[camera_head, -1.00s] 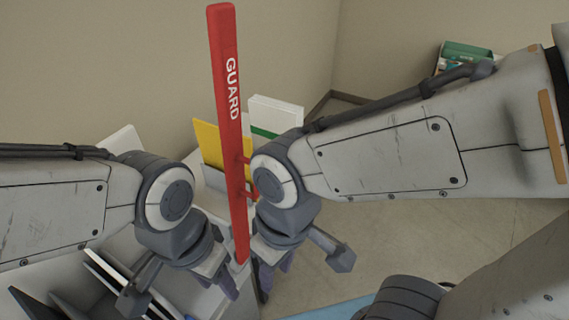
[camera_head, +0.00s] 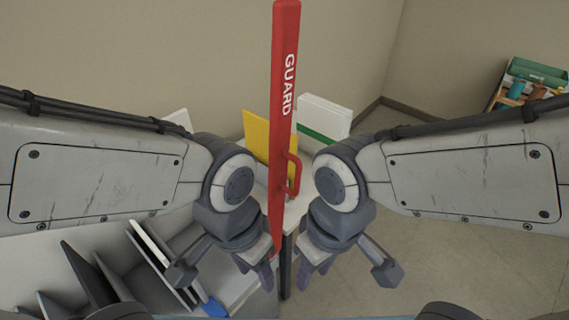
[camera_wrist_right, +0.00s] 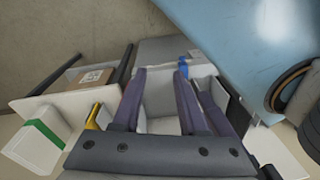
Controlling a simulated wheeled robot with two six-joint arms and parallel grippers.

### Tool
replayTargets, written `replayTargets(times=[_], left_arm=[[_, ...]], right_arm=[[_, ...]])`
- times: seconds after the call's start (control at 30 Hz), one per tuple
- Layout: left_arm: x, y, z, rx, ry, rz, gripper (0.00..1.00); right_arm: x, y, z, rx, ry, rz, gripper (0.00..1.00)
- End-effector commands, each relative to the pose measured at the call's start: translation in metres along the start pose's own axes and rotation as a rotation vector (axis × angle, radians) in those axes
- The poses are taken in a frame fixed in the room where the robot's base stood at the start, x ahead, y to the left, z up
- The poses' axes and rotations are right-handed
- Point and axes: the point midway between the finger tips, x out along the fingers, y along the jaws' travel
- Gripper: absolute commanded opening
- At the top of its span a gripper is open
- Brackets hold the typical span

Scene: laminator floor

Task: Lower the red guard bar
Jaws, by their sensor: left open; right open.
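The red guard bar (camera_head: 285,100), marked GUARD, stands upright in the middle of the head view, with a red loop handle (camera_head: 293,174) on its right side. My left gripper (camera_head: 268,275) is open and hangs just left of the bar's lower end. My right gripper (camera_head: 306,268) is open to the right of the bar, apart from the handle. The right wrist view shows the right fingers (camera_wrist_right: 158,88) spread with nothing between them. The bar is not seen in that view. The bar's lowest end is partly hidden behind my left gripper.
A yellow panel (camera_head: 256,135) and a white box with a green stripe (camera_head: 322,118) stand behind the bar. Dark upright dividers (camera_head: 90,275) stand on the white surface at left. Floor (camera_head: 450,260) is open at right.

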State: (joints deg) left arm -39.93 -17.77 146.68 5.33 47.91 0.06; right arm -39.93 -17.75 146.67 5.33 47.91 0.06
Motion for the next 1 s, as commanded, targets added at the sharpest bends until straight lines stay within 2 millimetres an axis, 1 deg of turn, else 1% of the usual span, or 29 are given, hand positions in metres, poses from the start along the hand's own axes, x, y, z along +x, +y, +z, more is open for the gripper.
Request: replayTargets(times=[0.43,0.47,0.5,0.57,0.63,0.67,0.7,0.8,0.9,0.97,1.0], left_arm=[[0.0,0.0,0.0,0.0,0.0,0.0,0.5],[0.0,0.0,0.0,0.0,0.0,0.0,0.5],[-0.001,0.0,0.0,0.0,0.0,0.0,0.5],[-0.006,0.001,0.0,0.0,0.0,0.0,0.5],[-0.015,0.001,-0.001,0.0,0.0,0.0,0.5],[-0.019,0.001,-0.001,-0.001,0.0,0.0,0.5],[-0.023,0.002,-0.001,-0.001,0.0,0.0,0.5],[-0.03,0.002,-0.002,-0.001,0.0,0.0,0.5],[-0.032,0.002,-0.002,-0.002,0.0,0.0,0.5],[-0.033,0.002,-0.002,-0.002,0.0,0.0,0.5],[-0.033,0.002,-0.002,-0.002,0.0,0.0,0.5]], right_arm=[[0.0,0.0,0.0,0.0,0.0,0.0,0.42],[0.0,0.0,0.0,0.001,0.001,0.0,0.31],[-0.002,0.001,-0.004,0.008,0.007,0.001,0.3],[-0.011,0.007,-0.021,0.043,0.041,0.004,0.3],[-0.029,0.023,-0.056,0.117,0.114,0.014,0.3],[-0.038,0.033,-0.073,0.153,0.15,0.02,0.3],[-0.049,0.046,-0.094,0.2,0.198,0.029,0.3],[-0.071,0.079,-0.135,0.292,0.298,0.053,0.3],[-0.08,0.099,-0.155,0.34,0.351,0.068,0.3],[-0.079,0.103,-0.16,0.348,0.363,0.07,0.3],[-0.075,0.104,-0.162,0.349,0.362,0.07,0.3]])
